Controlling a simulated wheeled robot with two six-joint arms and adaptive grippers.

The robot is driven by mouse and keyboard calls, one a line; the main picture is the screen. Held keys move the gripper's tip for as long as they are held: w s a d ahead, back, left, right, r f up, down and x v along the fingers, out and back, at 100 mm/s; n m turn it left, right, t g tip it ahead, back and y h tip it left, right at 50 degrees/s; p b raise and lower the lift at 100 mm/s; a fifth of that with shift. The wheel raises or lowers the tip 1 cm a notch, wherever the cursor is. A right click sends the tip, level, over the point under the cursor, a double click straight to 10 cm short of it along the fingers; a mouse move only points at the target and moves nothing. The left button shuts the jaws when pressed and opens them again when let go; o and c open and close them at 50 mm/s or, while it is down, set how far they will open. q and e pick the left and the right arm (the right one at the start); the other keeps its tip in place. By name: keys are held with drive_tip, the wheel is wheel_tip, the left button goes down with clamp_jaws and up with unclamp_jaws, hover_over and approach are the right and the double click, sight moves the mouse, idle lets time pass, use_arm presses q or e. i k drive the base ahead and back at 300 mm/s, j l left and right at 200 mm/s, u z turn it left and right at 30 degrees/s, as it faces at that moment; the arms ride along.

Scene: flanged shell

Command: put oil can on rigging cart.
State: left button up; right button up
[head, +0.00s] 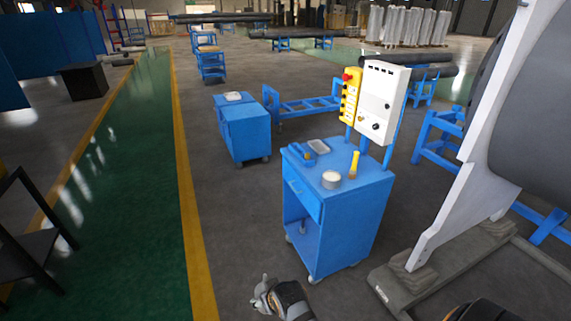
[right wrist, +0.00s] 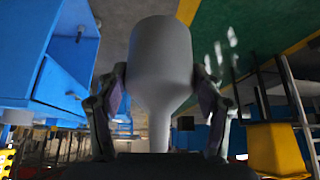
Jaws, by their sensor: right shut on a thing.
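My right gripper (head: 272,295) is low at the bottom middle of the head view, just in front of and left of the near blue cart (head: 338,215). It is shut on a grey can (right wrist: 160,58), apparently the oil can, with a wide body and a narrowing neck. In the right wrist view a finger presses on each side of it. The can is small and partly hidden in the head view. The near cart has a control panel (head: 378,102) behind its top. A second blue cart (head: 245,132) stands farther back; no label shows which is the rigging cart. My left gripper is not in view.
On the near cart's top stand a white tin (head: 331,180), a yellow bottle (head: 354,165), a blue item (head: 301,154) and a small tray (head: 319,146). The front corner looks clear. A white flange plate (head: 465,150) stands right. Open floor lies left.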

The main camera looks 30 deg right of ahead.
sight(337, 163)
drive_tip(key=i+j+z, duration=0.1)
drive_tip(key=i+z, duration=0.35)
drive_tip(key=i+j+z, duration=0.25)
drive_tip(key=i+z, duration=0.2)
drive_tip(key=i+j+z, duration=0.35)
drive_tip(key=z, duration=0.15)
drive_tip(key=i+j+z, duration=0.3)
drive_tip(key=j+z, duration=0.15)
drive_tip(key=j, duration=0.15)
